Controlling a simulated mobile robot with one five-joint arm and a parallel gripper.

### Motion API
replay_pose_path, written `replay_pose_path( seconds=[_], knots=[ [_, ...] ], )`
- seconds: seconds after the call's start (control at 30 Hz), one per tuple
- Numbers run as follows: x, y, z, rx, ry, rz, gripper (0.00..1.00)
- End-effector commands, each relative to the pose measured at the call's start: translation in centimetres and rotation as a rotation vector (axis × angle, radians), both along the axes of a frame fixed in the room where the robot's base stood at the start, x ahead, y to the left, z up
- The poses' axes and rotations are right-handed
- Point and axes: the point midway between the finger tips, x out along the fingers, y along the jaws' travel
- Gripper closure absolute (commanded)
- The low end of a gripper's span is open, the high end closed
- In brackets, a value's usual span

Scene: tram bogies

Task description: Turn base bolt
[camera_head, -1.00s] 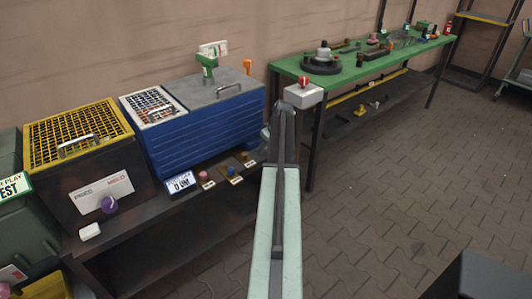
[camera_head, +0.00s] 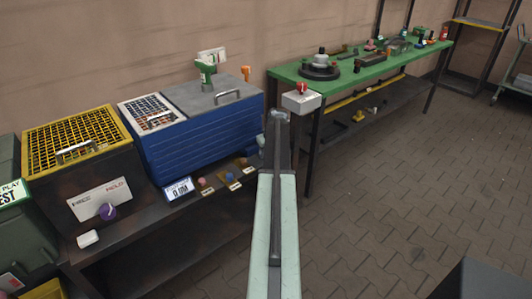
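My arm reaches up the middle of the view, and my gripper (camera_head: 279,116) is at its far end, small and seen from behind. Its fingers are too small to read, and I see nothing held in it. It is close to the right end of the blue chest in the picture, just below and left of a white box with a red button (camera_head: 301,101). I cannot tell whether they touch. No part is clearly recognisable as the base bolt. A purple knob (camera_head: 107,211) sits on a white label plate (camera_head: 99,200) on the front of a dark box with a yellow grating (camera_head: 78,142).
A blue ribbed chest (camera_head: 205,135) stands on the dark bench, with a small display (camera_head: 179,189) and several small coloured knobs in front. A green table (camera_head: 385,68) with a round dark fixture (camera_head: 320,70) and other parts stands behind right. The paved floor (camera_head: 400,190) at right is open.

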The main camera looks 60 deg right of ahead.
Motion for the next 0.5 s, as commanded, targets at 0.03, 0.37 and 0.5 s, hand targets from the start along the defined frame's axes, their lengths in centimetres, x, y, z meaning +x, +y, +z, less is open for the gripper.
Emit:
replay_pose_path(
  seconds=[0.03,0.37,0.5],
  knots=[
    [-0.09,-0.02,0.03,-0.006,0.001,-0.039,1.0],
    [0.04,0.04,0.04,-0.005,0.0,-0.333,1.0],
    [0.11,0.05,0.04,-0.005,0.0,-0.444,1.0]
  ],
)
